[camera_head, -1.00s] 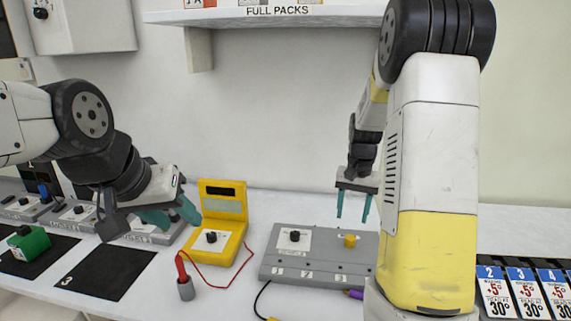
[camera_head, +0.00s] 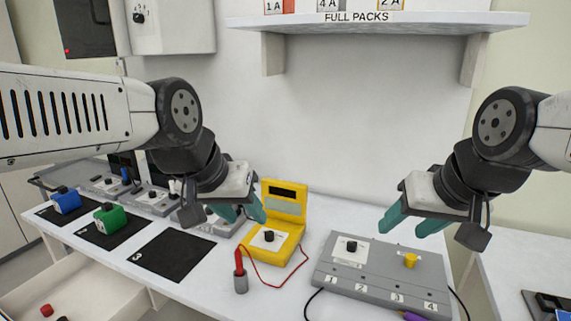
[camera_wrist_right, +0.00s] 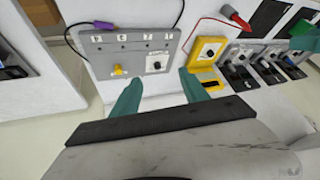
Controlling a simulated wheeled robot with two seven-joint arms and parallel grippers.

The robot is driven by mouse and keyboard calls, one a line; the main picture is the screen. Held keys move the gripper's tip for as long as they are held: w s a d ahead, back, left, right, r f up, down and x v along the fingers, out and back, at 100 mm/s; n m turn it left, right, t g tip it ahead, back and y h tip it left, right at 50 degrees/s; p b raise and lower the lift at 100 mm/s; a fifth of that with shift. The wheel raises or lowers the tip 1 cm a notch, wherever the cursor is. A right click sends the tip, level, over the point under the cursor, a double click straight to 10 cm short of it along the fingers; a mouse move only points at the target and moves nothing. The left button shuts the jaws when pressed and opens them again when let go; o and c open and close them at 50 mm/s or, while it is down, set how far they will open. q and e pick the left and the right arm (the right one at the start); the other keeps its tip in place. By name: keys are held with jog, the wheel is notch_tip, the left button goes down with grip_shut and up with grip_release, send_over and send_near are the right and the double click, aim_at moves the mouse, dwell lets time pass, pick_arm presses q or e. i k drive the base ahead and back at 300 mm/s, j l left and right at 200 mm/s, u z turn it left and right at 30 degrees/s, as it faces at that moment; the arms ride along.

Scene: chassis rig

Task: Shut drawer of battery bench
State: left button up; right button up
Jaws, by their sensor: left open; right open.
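The battery bench (camera_head: 195,270) is a white table. Its white drawer (camera_head: 110,288) stands pulled out at the lower left of the head view, with a few small items inside, one of them red. The drawer's near end is cut off by the picture edge. My left gripper (camera_head: 243,211) is open and empty over the bench, beside the yellow tester (camera_head: 278,243) and away from the drawer. My right gripper (camera_head: 410,222) is open and empty above the grey numbered panel (camera_head: 375,290). It also shows in the right wrist view (camera_wrist_right: 158,95).
Green (camera_head: 110,218) and blue (camera_head: 66,200) packs sit on black mats at the left. Pad 3 (camera_head: 172,256) is bare. A red probe (camera_head: 240,270) stands in a grey holder, with a wire to the tester. A shelf (camera_head: 380,20) hangs above.

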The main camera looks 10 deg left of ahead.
aim_at(77, 287)
jog(key=k+j, duration=0.45)
jog(key=u, duration=0.4)
jog(key=j+u, duration=0.1)
jog(key=u, duration=0.7)
jog(key=j+u, duration=0.1)
jog(key=u, duration=0.7)
